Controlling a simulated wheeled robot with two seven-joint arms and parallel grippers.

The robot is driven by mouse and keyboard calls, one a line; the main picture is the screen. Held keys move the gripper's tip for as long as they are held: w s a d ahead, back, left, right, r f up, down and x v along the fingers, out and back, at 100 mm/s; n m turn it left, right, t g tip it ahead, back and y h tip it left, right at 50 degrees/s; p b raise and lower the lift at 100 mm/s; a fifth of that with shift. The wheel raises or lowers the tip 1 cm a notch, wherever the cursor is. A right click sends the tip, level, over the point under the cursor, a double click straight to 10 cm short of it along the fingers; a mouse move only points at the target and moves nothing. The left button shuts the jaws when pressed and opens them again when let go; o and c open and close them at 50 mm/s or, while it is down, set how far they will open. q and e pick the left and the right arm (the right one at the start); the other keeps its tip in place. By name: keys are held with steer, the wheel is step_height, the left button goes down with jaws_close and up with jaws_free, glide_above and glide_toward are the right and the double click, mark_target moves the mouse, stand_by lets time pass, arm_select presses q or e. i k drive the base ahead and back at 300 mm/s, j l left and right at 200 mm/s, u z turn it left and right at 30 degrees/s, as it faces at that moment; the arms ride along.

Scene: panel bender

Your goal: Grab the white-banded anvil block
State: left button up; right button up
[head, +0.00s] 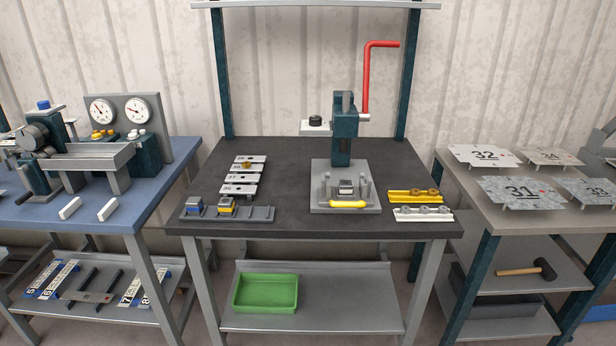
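A rack (258,213) lies at the front left of the dark middle table. In it stand a blue-banded block (195,207) and a yellow-banded block (227,206); its right part is bare. Another small block (346,187) sits on the base of the press (343,140), behind a yellow bar. It looks grey with a pale band, but it is too small to be sure that the band is white. No other block with a white band shows. Neither of my grippers is in view.
Numbered plates (238,189) lie behind the rack. A yellow rail (415,196) and a white rail (422,214) lie right of the press. The press's red lever (367,75) stands up. A green bin (266,292) is on the lower shelf. The table between rack and press is clear.

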mark_target(345, 187)
steer(key=i+z, duration=0.25)
steer(key=i, duration=0.4)
steer(key=i+z, duration=0.3)
steer(key=i, duration=0.35)
steer(key=j, duration=0.05)
